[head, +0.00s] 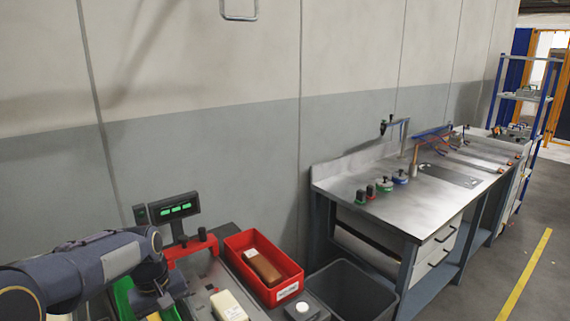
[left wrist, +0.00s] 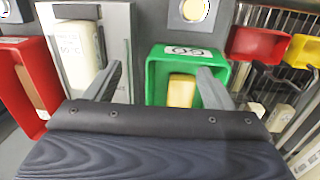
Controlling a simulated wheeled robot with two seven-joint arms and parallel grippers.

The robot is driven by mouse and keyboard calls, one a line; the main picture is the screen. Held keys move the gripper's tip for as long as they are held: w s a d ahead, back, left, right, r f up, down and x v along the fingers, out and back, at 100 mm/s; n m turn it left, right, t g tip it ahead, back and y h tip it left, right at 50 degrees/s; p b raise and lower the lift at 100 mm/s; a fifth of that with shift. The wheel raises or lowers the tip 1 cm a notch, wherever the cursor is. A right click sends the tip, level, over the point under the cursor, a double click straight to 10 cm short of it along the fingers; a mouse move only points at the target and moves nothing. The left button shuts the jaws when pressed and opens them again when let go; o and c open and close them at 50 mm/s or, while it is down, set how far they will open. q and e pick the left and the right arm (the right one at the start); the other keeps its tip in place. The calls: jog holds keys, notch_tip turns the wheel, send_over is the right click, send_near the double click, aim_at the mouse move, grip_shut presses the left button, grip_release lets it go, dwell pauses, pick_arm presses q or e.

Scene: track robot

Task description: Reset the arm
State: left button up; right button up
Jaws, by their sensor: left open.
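My left arm comes in from the left in the head view, and its gripper (head: 152,297) hangs over the work surface, partly cut off by the frame's lower edge. In the left wrist view the two fingers of this gripper (left wrist: 158,80) stand wide apart with nothing between them. They are above the gap between a grey weighing scale and a green bin (left wrist: 152,75). A yellow block (left wrist: 181,91) lies in the green bin. My right gripper is in neither view.
A red bin (head: 238,244) holds a brown box (head: 262,267). A cream box (head: 229,305) lies left of it, near a scale display (head: 174,208). A grey open bin (head: 318,277) stands beside a metal workbench (head: 400,205). More red and yellow bins (left wrist: 257,43) show in the left wrist view.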

pick_arm(q)
jog(key=s+d+r+m+t+h, duration=0.1)
jog(key=s+d+m+t, duration=0.1)
jog(key=s, duration=1)
jog(key=s+d+r+m+t+h, duration=0.1)
jog(key=s+d+r+m+t, duration=0.1)
jog(key=s, duration=1.1)
jog(key=shift+d+r+m+t+h, duration=0.3)
jog(key=shift+d+m+t, duration=0.05)
jog(key=shift+m+t, duration=0.35)
jog(key=shift+c, duration=0.4)
